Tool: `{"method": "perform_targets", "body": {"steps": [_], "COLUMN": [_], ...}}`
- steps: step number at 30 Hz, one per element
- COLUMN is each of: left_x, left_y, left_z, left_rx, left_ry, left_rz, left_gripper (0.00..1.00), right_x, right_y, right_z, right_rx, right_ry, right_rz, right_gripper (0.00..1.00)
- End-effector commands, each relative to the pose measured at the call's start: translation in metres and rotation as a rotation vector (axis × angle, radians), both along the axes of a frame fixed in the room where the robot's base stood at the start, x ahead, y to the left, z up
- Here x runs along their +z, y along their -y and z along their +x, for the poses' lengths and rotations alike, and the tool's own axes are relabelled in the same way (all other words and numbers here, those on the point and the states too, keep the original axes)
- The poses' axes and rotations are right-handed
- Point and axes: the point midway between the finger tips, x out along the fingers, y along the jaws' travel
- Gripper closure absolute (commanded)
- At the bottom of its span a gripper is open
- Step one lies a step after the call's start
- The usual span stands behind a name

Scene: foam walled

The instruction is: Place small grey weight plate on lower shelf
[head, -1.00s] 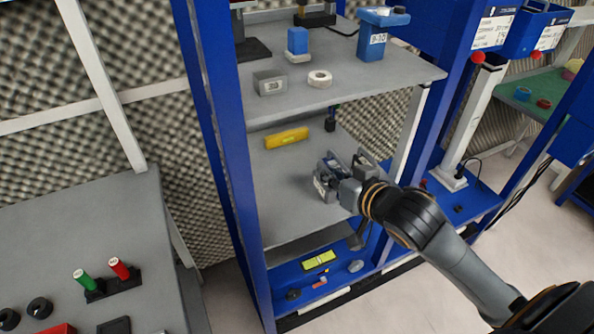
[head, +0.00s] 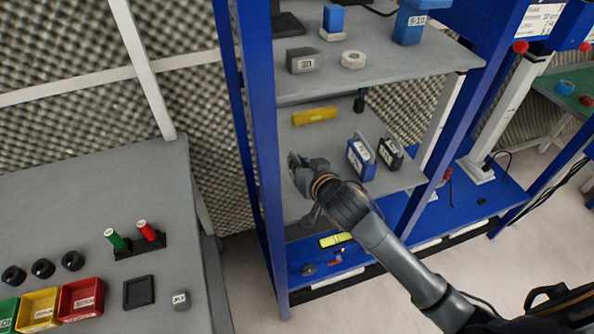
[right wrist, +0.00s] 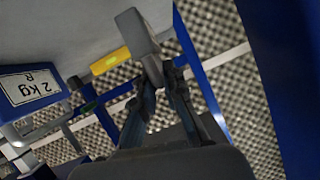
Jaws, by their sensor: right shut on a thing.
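My right gripper (head: 298,172) is over the left part of the rack's middle grey shelf (head: 290,205). In the right wrist view its fingers (right wrist: 160,75) are shut on a grey block-like piece (right wrist: 138,33), which looks like the small grey weight plate. In the head view the held piece is small and partly merges with the gripper, so I cannot tell whether it touches the shelf. A blue weight (head: 361,157) and a black one (head: 390,153) stand on this shelf to the right. The blue one shows a "2 kg R" label in the wrist view (right wrist: 30,88). My left gripper is not in view.
A yellow piece (head: 314,115) lies at the back of the middle shelf. The upper shelf (head: 400,75) carries a grey labelled box (head: 303,60) and a white roll (head: 353,60). A blue post (head: 262,170) stands close left of my gripper. The blue bottom shelf holds a yellow-green level (head: 335,239).

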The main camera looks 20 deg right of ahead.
Motion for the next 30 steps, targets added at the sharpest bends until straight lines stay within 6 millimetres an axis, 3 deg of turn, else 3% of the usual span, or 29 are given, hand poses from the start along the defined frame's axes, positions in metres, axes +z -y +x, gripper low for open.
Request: {"method": "perform_targets", "body": {"steps": [9,20,21,23,30], "left_x": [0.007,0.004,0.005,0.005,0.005], "left_y": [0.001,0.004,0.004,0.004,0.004], "left_z": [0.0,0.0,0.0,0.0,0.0], "left_rx": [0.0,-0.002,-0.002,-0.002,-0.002], "left_ry": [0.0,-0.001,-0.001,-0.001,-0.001], "left_rz": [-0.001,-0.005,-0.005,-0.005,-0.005], "left_gripper": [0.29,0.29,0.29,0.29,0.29], "right_x": [-0.033,-0.037,-0.038,-0.038,-0.038], "right_y": [-0.004,-0.004,-0.004,-0.004,-0.003], "right_z": [0.003,0.003,0.002,0.002,0.002], "right_rx": [0.002,0.001,0.001,0.0,0.0], "right_ry": [0.003,0.004,-0.001,-0.001,-0.001], "right_rz": [0.0,0.001,0.0,0.0,0.0], "right_gripper": [1.0,1.0,0.81,0.69,0.67]}}
